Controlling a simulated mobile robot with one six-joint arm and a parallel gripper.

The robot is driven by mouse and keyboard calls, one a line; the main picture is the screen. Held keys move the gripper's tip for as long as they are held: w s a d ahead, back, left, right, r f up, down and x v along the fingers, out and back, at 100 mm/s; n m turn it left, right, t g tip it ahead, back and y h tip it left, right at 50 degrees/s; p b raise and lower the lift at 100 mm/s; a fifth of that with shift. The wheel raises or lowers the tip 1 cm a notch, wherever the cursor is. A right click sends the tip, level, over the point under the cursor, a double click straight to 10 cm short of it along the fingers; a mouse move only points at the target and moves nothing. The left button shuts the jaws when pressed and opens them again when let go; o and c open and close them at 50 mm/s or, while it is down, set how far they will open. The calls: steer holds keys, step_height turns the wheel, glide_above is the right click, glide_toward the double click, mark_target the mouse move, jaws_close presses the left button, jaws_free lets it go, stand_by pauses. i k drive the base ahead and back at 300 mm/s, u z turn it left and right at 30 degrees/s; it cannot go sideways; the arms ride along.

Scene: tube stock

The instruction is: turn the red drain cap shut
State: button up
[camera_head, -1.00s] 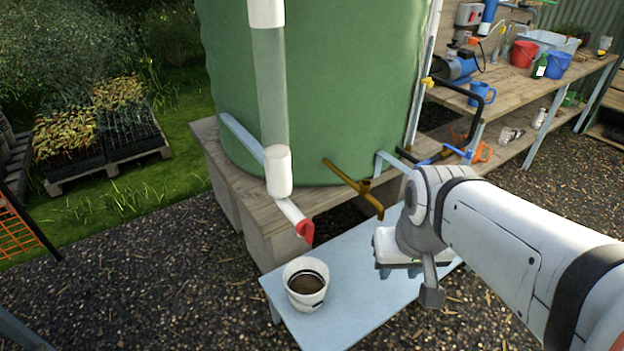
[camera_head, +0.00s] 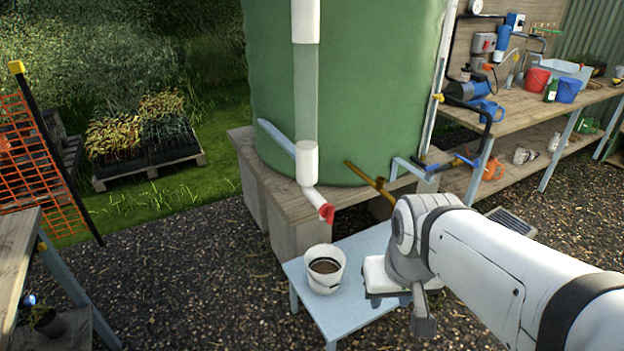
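The red drain cap (camera_head: 327,213) sits at the lower end of the white elbow under the clear-and-white standpipe (camera_head: 305,110), in front of the green tank. A white bucket (camera_head: 324,270) with dark contents stands below it on the pale blue low table (camera_head: 352,308). My arm reaches in from the right, and its end is right of the cap and bucket, over the table's right part. The cap and my arm are apart. My gripper's fingers do not show clearly; the wrist hides them, so their opening cannot be told.
The tank stands on a wooden platform (camera_head: 290,206) with block supports. A workbench (camera_head: 500,118) stands at the right.

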mark_target(326, 211)
steer(key=u, duration=0.05)
steer(key=i, duration=1)
steer(key=u, duration=0.05)
